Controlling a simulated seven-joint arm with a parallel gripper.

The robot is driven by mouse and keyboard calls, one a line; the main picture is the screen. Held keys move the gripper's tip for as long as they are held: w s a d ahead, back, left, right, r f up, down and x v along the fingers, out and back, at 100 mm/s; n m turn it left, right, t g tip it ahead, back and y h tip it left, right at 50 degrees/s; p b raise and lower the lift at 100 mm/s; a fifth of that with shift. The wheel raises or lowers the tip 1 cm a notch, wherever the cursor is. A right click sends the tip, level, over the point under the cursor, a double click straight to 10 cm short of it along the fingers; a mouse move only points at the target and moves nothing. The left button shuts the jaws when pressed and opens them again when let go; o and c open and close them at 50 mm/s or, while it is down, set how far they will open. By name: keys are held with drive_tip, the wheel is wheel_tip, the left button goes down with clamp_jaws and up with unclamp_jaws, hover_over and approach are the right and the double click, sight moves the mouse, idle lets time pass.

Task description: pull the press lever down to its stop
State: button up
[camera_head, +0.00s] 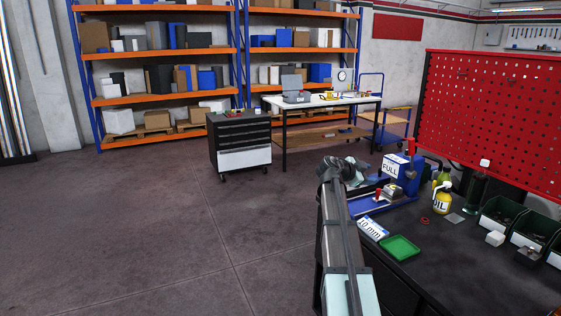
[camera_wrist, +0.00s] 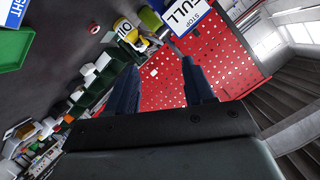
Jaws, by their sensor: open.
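The blue press (camera_head: 405,178) stands on the dark workbench, right of my arm's end in the head view. A red handle (camera_head: 411,147), which looks like its lever, rises upright at the press's top. A white label reading FULL (camera_head: 391,168) is on its near side. In the wrist view, a FULL STOP label (camera_wrist: 186,15) shows at the top, beyond my fingers. My gripper (camera_wrist: 159,66) is open, with nothing between its two dark fingers. In the head view its fingers are hard to make out. The lever cannot be made out in the wrist view.
A yellow oil can (camera_head: 442,202), a green tray (camera_head: 399,248) and green bins (camera_head: 500,214) stand on the workbench (camera_head: 455,275). A red pegboard (camera_head: 490,120) rises behind. A small red-topped block (camera_head: 393,192) sits by the press.

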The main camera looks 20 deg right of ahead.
drive_tip(key=s+a+f+n+y, duration=0.4)
drive_tip(key=a+f+n, duration=0.3)
drive_tip(key=a+f, duration=0.5)
drive_tip(key=s+a+f+n+g+y, duration=0.1)
drive_tip(key=s+a+f+n+y, duration=0.45)
drive_tip(key=f, duration=1.15)
drive_tip(key=s+a+f+n+y, duration=0.3)
drive_tip(key=a+f+n, duration=0.4)
drive_tip(key=a+f, duration=0.55)
drive_tip(key=s+a+f+n+g+y, duration=0.1)
drive_tip(key=s+a+f+g+y, duration=0.15)
drive_tip(key=s+a+f, duration=1.15)
drive_tip(key=s+a+f+n+g, duration=0.1)
drive_tip(key=s+a+f, duration=0.1)
drive_tip(key=s, duration=0.4)
drive_tip(key=s+a+f+n+g, duration=0.1)
drive_tip(key=s+a+f+g, duration=0.1)
drive_tip(key=s+f, duration=0.3)
drive_tip(key=s+a+f+n+g+h, duration=0.1)
drive_tip(key=s+a+f+g, duration=0.1)
drive_tip(key=s, duration=0.6)
wheel_tip(320, 180, down, 2)
drive_tip(key=shift+s+a, duration=0.25)
drive_tip(key=shift+a, duration=0.6)
